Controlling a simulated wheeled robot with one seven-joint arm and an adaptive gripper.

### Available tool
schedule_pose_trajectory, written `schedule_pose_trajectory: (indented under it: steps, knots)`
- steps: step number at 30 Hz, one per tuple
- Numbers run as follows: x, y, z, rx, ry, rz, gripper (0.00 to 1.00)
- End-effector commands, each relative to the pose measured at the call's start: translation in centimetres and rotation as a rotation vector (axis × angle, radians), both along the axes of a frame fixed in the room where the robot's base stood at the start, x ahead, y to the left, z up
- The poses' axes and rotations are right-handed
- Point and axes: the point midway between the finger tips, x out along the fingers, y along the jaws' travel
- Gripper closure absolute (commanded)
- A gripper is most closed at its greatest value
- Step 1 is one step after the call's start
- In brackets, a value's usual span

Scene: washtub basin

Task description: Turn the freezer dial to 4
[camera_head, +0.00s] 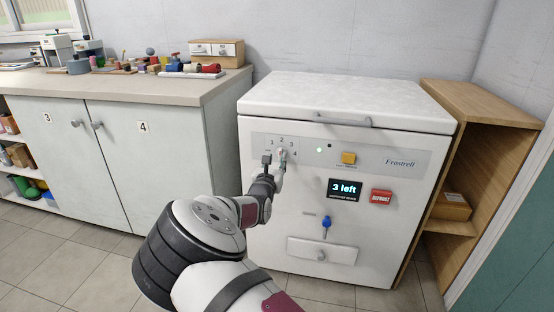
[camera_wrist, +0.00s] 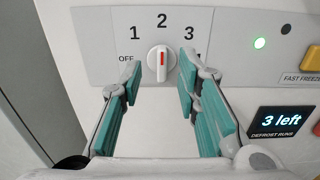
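The freezer (camera_head: 345,100) is a white chest with a grey control panel on its front. Its dial (camera_wrist: 162,60) is a white round knob with a red mark, which points up at 2 in the wrist view. The labels OFF, 1, 2 and 3 show around it; the 4 position is mostly hidden behind my right finger. The dial (camera_head: 281,153) also shows in the head view, partly behind my gripper. My gripper (camera_wrist: 158,84) is open, its two teal-padded fingers spread on either side below the dial, with nothing between them.
Right of the dial are a lit green light (camera_wrist: 260,43), a yellow fast-freeze button (camera_head: 348,158), a display reading "3 left" (camera_head: 345,190), a red defrost button (camera_head: 381,197) and a blue key (camera_head: 326,223). A wooden shelf (camera_head: 480,105) stands right, a cabinet (camera_head: 160,165) left.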

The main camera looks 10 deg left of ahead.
Motion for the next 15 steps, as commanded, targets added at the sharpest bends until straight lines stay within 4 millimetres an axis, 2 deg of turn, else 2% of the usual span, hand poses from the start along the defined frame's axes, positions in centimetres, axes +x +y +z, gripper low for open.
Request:
schedule_pose_trajectory:
  steps: [1, 6, 15]
  knots:
    - [1.0, -0.1, -0.2, 0.002, -0.002, -0.002, 0.70]
    - [3.5, 0.0, -0.2, 0.002, -0.001, -0.001, 0.70]
    - [4.9, 0.0, 0.0, 0.001, 0.001, 0.001, 0.70]
